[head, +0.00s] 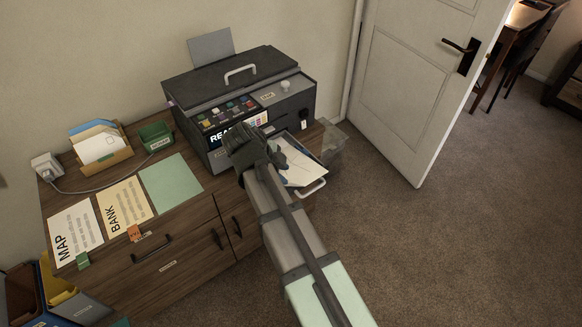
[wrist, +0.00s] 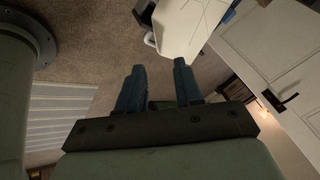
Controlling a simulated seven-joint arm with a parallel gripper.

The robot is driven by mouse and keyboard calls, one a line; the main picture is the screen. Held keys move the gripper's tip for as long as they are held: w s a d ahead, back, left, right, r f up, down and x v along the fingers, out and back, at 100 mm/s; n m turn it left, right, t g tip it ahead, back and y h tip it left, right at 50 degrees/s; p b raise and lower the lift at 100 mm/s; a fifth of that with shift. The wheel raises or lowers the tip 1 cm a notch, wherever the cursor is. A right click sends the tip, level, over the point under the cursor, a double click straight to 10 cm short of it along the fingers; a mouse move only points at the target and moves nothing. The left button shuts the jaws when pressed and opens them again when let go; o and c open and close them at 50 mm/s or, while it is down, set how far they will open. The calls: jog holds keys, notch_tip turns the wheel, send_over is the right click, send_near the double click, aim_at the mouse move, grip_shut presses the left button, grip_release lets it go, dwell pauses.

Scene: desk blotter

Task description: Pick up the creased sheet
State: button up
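A white sheet with thin crease-like lines (head: 303,172) lies in the pulled-out front tray (head: 314,188) of the dark printer. I take it for the creased sheet. It also shows at the top of the wrist view (wrist: 190,22), just beyond my fingertips. My gripper (wrist: 160,68) has its two blue fingers apart, with nothing between them.
The printer (head: 236,85) stands on a wooden cabinet (head: 175,250). Left of it are a green box (head: 155,136), a card holder (head: 104,158) and flat MAP, BANK and green sheets. A clear bin (head: 335,143) and a white door (head: 412,85) are right. Carpet in front is clear.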

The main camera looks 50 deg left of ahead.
jog(key=shift+x, duration=4.2)
jog(key=shift+s, duration=0.2)
grip_shut()
